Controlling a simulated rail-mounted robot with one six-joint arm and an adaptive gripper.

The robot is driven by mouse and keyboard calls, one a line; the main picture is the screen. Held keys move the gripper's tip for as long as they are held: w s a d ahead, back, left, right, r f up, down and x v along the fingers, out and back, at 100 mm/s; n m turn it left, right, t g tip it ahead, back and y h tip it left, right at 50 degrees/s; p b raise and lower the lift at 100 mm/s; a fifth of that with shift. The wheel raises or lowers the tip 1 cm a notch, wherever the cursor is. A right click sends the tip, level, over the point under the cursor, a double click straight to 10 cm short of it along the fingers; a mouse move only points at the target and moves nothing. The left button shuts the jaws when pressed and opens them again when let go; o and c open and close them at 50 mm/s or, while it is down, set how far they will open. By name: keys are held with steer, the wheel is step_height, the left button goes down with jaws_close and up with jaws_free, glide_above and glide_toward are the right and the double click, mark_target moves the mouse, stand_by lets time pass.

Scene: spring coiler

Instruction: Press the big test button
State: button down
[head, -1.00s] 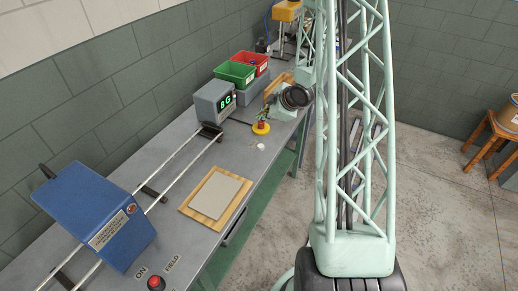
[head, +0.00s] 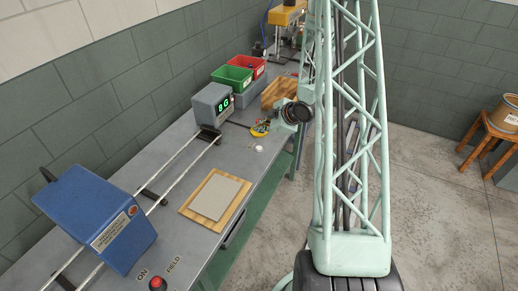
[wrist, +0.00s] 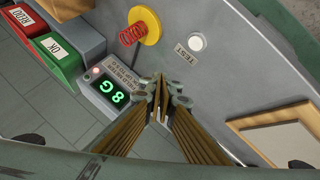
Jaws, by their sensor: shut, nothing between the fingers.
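The test button (wrist: 197,42) is a round white button beside the printed word TEST on the grey bench, in the upper middle of the wrist view. In the head view it is a small white dot (head: 259,148) near the bench's right edge. My gripper (wrist: 162,92) is shut and empty, its fingertips lower left of the button in the wrist picture and apart from it. In the head view my gripper (head: 266,125) hangs over the yellow disc, just beyond the button, and partly hides the disc.
A red spring (wrist: 132,34) stands on the yellow disc (wrist: 147,22) beside the button. A grey box with a green display (head: 213,105) stands left. Green (head: 233,78) and red bins are behind it. A wooden-framed pad (head: 188,209) and blue machine (head: 92,220) lie nearer.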

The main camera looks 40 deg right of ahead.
steer(key=shift+f, duration=0.15)
steer(key=b, duration=0.2)
glide_above(259, 149)
steer(key=shift+d+f, duration=0.1)
steer(key=shift+f, duration=2.7)
steer(key=shift+f+b, duration=1.15)
steer(key=shift+f, duration=0.25)
steer(key=shift+f+b, duration=0.85)
steer(key=shift+b, duration=0.2)
steer(key=shift+r, duration=0.8)
steer(key=shift+r+p, duration=1.3)
steer(key=shift+r, duration=1.2)
